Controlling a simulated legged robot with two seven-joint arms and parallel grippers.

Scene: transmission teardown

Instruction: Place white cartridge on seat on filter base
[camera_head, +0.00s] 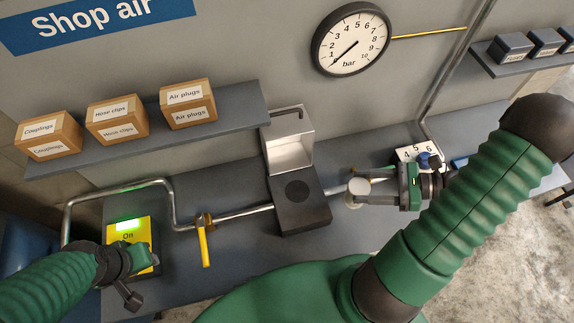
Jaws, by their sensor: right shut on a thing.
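The white cartridge (357,187) is a small pale cylinder held to the right of the filter base. My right gripper (371,189) is shut on it, and the cartridge shows at the left end of the jaws. The filter base (302,220) is a black block with a dark round seat (297,191) on its top. The seat looks bare. The cartridge is apart from the base. My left gripper (140,259) is at the lower left, in front of the yellow box; its jaws are too unclear to tell open from shut.
A silver bracket (290,150) stands behind the base. A pipe with a yellow-handled valve (204,246) runs left of it. The yellow box (128,233) reads "On" with a green light. A numbered white plate (417,153) is behind my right gripper. A shelf (225,119) holds cartons.

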